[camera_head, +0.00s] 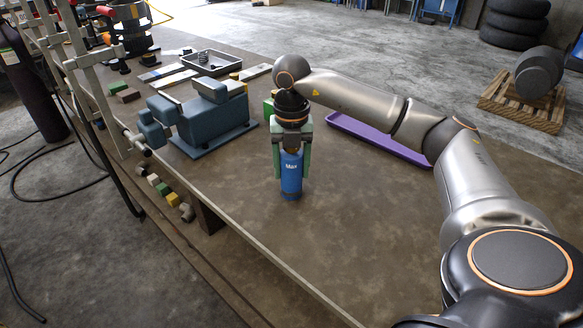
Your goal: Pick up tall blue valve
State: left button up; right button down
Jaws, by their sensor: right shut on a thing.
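The tall blue valve (291,184) is a blue cylinder with white lettering. It is upright on the brown table or very close to its surface; I cannot tell whether it touches. My right gripper (291,156) comes down on it from above and is shut on its upper part, with a green finger on each side. The top of the valve is partly hidden between the fingers. My left gripper does not show.
A blue-grey machine block (212,122) stands on the table to the left. A purple tray (377,139) lies behind my right arm. A grey metal tray (211,62) is at the back left. The tabletop (260,225) in front of the valve is clear, ending at a diagonal left edge.

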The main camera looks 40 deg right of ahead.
jog(key=shift+r, duration=0.25)
